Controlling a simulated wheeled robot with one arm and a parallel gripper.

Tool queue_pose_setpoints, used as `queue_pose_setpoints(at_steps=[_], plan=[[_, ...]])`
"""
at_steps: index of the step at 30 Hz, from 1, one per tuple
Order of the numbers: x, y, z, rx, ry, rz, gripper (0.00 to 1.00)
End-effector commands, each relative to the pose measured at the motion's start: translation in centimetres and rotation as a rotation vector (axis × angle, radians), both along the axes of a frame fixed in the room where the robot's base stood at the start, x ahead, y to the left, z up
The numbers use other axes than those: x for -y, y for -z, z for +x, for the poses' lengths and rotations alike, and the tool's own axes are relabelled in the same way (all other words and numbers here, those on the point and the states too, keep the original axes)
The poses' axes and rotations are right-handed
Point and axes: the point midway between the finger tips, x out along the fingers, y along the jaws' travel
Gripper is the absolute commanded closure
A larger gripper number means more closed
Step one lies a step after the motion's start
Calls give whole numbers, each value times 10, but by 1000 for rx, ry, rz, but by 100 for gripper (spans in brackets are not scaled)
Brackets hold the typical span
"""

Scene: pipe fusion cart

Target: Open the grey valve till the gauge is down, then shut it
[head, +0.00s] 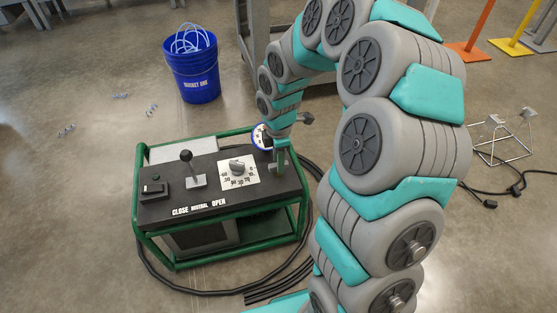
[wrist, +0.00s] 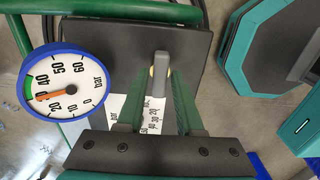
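The grey valve (wrist: 161,72) shows in the wrist view as a narrow upright grey lever on the dark cart top, with a little yellow beside it. My gripper (wrist: 157,88) has its two green fingers on either side of the lever. A gap shows on the left, and I cannot tell if the right finger touches. In the head view my gripper (head: 280,158) is over the cart's right end and hides the valve. The gauge (wrist: 57,84) has a blue rim and white face. Its orange needle points left, near 30 bar, between 20 and 40. The gauge (head: 262,137) is partly hidden in the head view.
The green-framed cart (head: 140,190) carries a black-knobbed lever (head: 187,156) marked close, neutral and open, a grey dial knob (head: 237,166) on a white plate, and a small switch box (head: 153,188). Black hoses (head: 205,292) lie around it. A blue bucket (head: 192,70) stands behind.

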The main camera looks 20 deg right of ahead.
Motion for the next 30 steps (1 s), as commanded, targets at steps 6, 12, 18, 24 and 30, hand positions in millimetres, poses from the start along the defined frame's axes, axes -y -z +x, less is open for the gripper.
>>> queue_pose_setpoints(at_steps=[6,12,18,24,30], plan=[[0,0,0,0,0,0,90],[0,0,0,0,0,0,100],[0,0,0,0,0,0,100],[0,0,0,1,15,0,100],[0,1,0,1,89,1,100]])
